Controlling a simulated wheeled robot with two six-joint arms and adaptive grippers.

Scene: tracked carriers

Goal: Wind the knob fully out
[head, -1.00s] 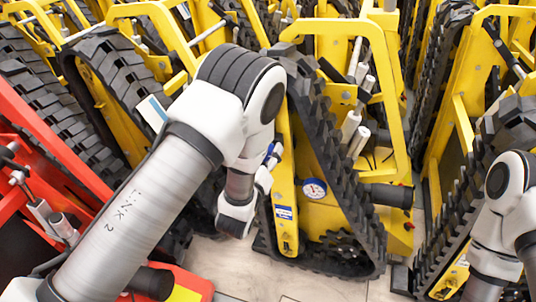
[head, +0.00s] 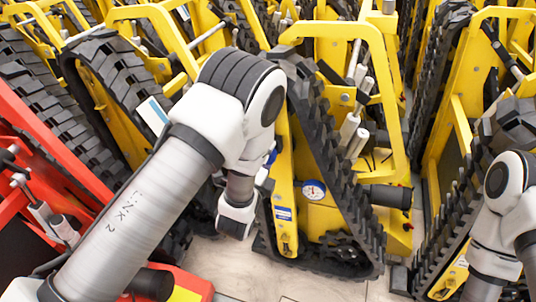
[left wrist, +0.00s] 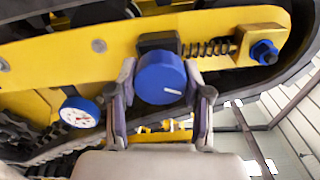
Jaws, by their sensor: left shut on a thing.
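The blue knob (left wrist: 161,80) is round, with a short white mark at its lower right, and sits on the yellow side frame of a tracked carrier (head: 288,220). My left gripper (left wrist: 160,92) has one finger on each side of the knob and is shut on it. In the head view a bit of blue, likely the knob, shows at the edge of my left wrist, which hides most of the gripper. My right arm shows at the right edge, but its gripper is out of view.
A dial gauge (head: 314,190) sits just right of the knob on the carrier; it also shows in the left wrist view (left wrist: 80,112). A spring and blue nut (left wrist: 264,52) lie beside the knob. Black tracks (head: 340,170) and other carriers stand close around. Some floor (head: 225,265) is clear in front.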

